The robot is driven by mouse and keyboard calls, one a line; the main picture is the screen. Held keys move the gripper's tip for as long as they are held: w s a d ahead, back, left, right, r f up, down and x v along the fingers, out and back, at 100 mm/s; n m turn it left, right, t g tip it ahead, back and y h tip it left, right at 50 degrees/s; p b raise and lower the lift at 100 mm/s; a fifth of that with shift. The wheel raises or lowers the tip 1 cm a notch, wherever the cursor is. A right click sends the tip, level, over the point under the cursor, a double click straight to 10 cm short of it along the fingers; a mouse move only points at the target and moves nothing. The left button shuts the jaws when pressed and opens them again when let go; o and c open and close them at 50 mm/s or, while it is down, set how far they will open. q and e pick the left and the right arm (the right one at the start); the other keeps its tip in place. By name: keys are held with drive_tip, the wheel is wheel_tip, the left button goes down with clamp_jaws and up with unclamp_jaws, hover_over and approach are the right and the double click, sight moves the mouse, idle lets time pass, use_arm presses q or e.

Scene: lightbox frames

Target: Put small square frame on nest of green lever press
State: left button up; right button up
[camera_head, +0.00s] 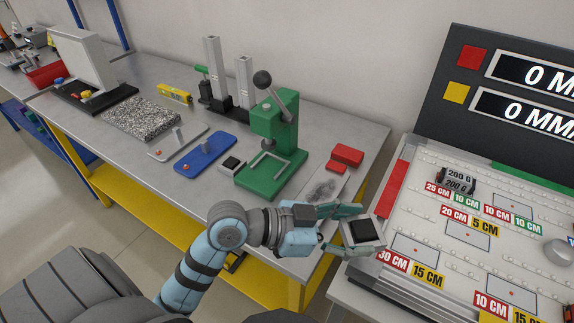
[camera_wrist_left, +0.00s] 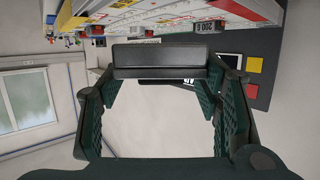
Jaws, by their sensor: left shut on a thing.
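My left gripper (camera_head: 350,228) is shut on the small square frame (camera_head: 376,229), which is light grey around a black square middle. It is held in the air at the left front corner of the board on the right. In the left wrist view the held frame (camera_wrist_left: 160,58) shows as a dark block between the fingers. The green lever press (camera_head: 275,130) stands on the workbench, its lever with a black ball tilted up. Its nest (camera_head: 268,160), a grey angled rim on the green base, looks empty. The press is behind and left of my gripper. My right gripper is out of view.
A similar grey and black square piece (camera_head: 232,165) lies left of the press, near a blue plate (camera_head: 206,152). Red blocks (camera_head: 347,154) lie right of the press. The board (camera_head: 470,225) with labels and a weight stands at the right.

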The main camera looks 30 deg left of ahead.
use_arm(q)
drive_tip(key=a+f+n+t+y+p, duration=0.1)
drive_tip(key=a+f+n+y+p, duration=0.1)
drive_tip(key=a, duration=0.8)
drive_tip(key=a+f+n+t+y+p, duration=0.2)
drive_tip(key=a+f+n+y, duration=0.2)
drive_tip(key=a, duration=0.7)
drive_tip(key=a+f+n+t+y+p, duration=0.2)
drive_tip(key=a+f+n+y+p, duration=0.1)
drive_tip(key=a, duration=0.8)
wheel_tip(320, 180, down, 2)
drive_tip(key=shift+s+a+f+n+y, duration=0.15)
drive_tip(key=shift+n+y, duration=0.1)
drive_tip(key=shift+y, duration=0.3)
drive_tip(key=shift+f+n+y, duration=0.1)
drive_tip(key=shift+n+y, duration=0.15)
drive_tip(key=shift+y, duration=0.3)
drive_tip(key=shift+a, duration=0.25)
drive_tip(key=w+b, duration=0.1)
drive_tip(key=w, duration=0.6)
drive_tip(key=w+b, duration=0.2)
drive_tip(key=w, duration=0.5)
drive_tip(key=shift+w+a+f, duration=0.15)
drive_tip(key=shift+w, duration=0.25)
drive_tip(key=shift+w+b, duration=0.65)
drive_tip(key=shift+w, duration=0.95)
drive_tip(key=shift+f+b, duration=0.45)
drive_tip(key=shift+f, duration=0.3)
drive_tip(key=shift+s+r, duration=0.1)
